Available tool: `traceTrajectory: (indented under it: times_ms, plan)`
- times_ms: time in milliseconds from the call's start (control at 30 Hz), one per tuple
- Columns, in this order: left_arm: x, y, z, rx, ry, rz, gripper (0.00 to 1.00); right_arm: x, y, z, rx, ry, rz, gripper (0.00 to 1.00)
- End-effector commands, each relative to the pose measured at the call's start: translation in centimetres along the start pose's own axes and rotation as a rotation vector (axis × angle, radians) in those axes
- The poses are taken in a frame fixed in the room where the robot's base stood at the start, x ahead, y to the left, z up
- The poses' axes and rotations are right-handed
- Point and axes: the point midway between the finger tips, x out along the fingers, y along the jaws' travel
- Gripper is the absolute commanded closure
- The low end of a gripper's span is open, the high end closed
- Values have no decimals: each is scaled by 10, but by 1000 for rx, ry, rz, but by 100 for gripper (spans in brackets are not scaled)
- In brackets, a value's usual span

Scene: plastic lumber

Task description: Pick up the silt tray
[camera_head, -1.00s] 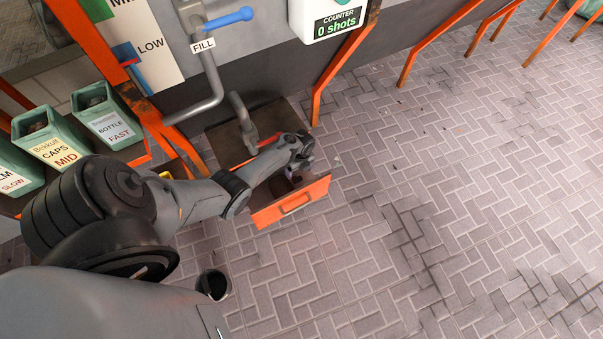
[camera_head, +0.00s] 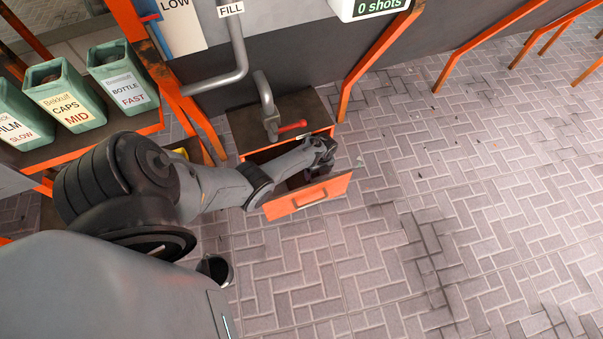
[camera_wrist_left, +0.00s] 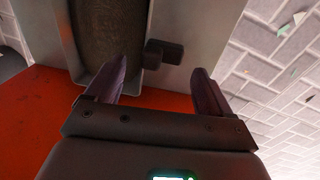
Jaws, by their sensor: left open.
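A silt tray, a grey trough with dark brown, rough contents (camera_wrist_left: 110,30), shows at the top of the left wrist view. A dark block-shaped grip (camera_wrist_left: 165,53) sticks out beside it. My left gripper (camera_wrist_left: 160,80) is open, its two fingers spread, with the dark grip showing between and beyond the fingertips. I cannot tell whether they touch anything. In the head view my left gripper (camera_head: 322,152) is over an open drawer with an orange front (camera_head: 308,197). The tray is mostly hidden there by my arm. My right gripper is out of view.
A dark cabinet top with a bent grey pipe (camera_head: 266,105) and a red handle (camera_head: 292,127) stands behind the drawer. Labelled green bins (camera_head: 122,80) stand on a shelf at left. A dark cup (camera_head: 215,268) is on the floor.

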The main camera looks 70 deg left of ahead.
Motion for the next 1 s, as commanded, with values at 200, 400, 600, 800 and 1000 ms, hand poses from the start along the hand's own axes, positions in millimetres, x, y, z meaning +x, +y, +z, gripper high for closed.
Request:
traceTrajectory:
  times_ms: [200,400,600,800,1000]
  plan:
    - [28,-2,0,-1,0,0,18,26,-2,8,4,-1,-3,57]
    - [34,-2,0,0,0,0,18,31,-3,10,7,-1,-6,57]
    - [33,-2,0,0,0,0,18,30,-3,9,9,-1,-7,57]
    - [33,-2,0,0,0,0,45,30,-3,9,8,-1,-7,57]
    - [33,-2,0,0,0,0,76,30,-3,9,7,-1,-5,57]
